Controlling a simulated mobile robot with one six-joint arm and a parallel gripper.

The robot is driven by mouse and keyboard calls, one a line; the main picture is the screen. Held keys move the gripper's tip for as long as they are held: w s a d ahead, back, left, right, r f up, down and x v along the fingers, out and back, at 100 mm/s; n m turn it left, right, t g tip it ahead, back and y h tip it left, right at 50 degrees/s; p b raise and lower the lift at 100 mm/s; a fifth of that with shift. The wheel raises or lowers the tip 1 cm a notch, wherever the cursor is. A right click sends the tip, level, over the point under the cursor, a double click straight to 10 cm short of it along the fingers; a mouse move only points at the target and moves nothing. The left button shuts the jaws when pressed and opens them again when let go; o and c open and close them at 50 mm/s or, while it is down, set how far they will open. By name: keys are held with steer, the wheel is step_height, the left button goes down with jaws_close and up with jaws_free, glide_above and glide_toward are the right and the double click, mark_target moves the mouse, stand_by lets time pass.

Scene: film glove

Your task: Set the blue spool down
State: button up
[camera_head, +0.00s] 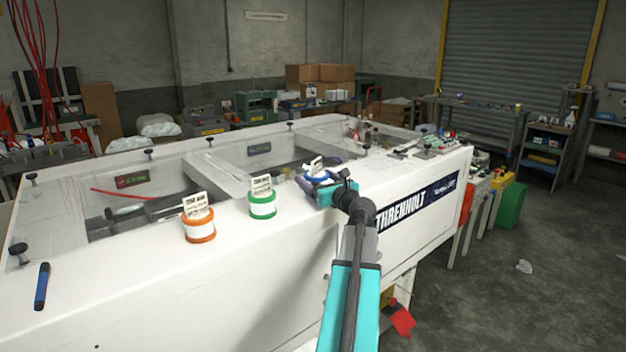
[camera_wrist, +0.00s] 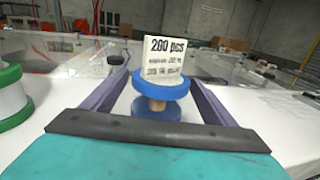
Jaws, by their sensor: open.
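The blue spool (camera_wrist: 160,87) stands upright on the white machine top in the wrist view, with a tag reading 200 pcs sticking up from it. In the head view the blue spool (camera_head: 317,174) is partly hidden behind my gripper (camera_head: 314,180). My gripper also shows in the wrist view (camera_wrist: 158,85), its two fingers spread on either side of the spool. The jaws are open, and the spool sits between them. I cannot tell whether a finger touches it.
A green spool (camera_head: 262,204) and an orange spool (camera_head: 199,225) stand to the left on the white machine top (camera_head: 150,280). A blue marker (camera_head: 42,286) lies at far left. Sunken clear-covered openings lie behind the spools. Small tools lie right of my gripper.

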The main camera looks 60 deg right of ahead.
steer(key=b+v, duration=0.2)
steer(key=v, duration=0.6)
steer(key=shift+s+a, duration=0.15)
steer(key=shift+s, duration=0.3)
steer(key=shift+s, duration=0.1)
stand_by(0.4)
